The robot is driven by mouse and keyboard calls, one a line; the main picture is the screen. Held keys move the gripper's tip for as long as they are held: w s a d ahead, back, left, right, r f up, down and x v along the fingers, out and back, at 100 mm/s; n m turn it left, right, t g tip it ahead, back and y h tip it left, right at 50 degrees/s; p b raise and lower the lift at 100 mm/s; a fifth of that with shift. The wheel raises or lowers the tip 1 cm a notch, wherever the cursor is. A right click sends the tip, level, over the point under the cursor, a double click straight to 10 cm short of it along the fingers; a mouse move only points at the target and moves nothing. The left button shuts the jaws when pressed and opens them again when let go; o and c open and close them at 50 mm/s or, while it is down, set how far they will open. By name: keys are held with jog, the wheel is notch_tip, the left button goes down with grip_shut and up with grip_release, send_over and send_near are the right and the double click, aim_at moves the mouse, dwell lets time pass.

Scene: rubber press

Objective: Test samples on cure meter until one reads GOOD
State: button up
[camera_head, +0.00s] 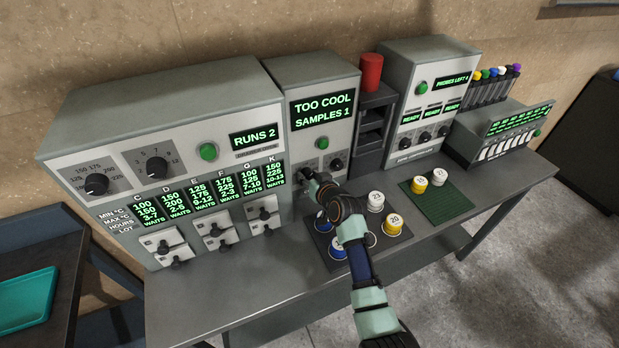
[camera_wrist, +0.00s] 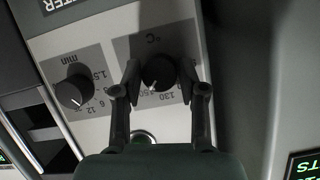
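The cure meter (camera_head: 325,113) stands mid-bench; its display (camera_head: 323,110) reads TOO COOL, SAMPLES 1. My gripper (camera_head: 311,181) is at its lower left knob. In the wrist view the °C knob (camera_wrist: 158,73) lies between my gripper's (camera_wrist: 160,70) open fingers, with visible gaps beside it; its pointer is near 130–150. The min knob (camera_wrist: 73,92) is beside it. On a dark mat (camera_head: 318,224) stand sample cups: white 23 (camera_head: 376,201), yellow 20 (camera_head: 393,225), blue (camera_head: 338,248) and others partly hidden by my arm. A yellow cup (camera_head: 419,184) and a white cup (camera_head: 439,177) stand on a green mat (camera_head: 450,208).
A large press (camera_head: 170,150) with dials, RUNS 2 and several lots is left. A red cylinder (camera_head: 371,72) tops a dark rack. A box (camera_head: 428,95) reads PROBES LEFT 4, with several READY labels. Coloured tubes (camera_head: 490,88) and a lit panel (camera_head: 515,128) are right. The bench's front left is clear.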

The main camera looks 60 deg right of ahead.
jog(key=c, duration=0.6)
jog(key=m+b, duration=0.1)
jog(key=m+t+y+b, duration=0.1)
jog(key=m, duration=0.1)
jog(key=shift+s+d+f+y, duration=0.1)
jog(key=shift+f+y, duration=0.1)
jog(key=shift+y, duration=0.1)
jog(key=shift+m+t+y+b, duration=0.6)
jog(key=shift+m+t+b, duration=0.5)
jog(key=shift+m+b, duration=0.4)
jog(key=shift+r, duration=0.1)
jog(key=o, duration=1.2)
jog(key=shift+c, duration=0.2)
jog(key=shift+s, duration=0.15)
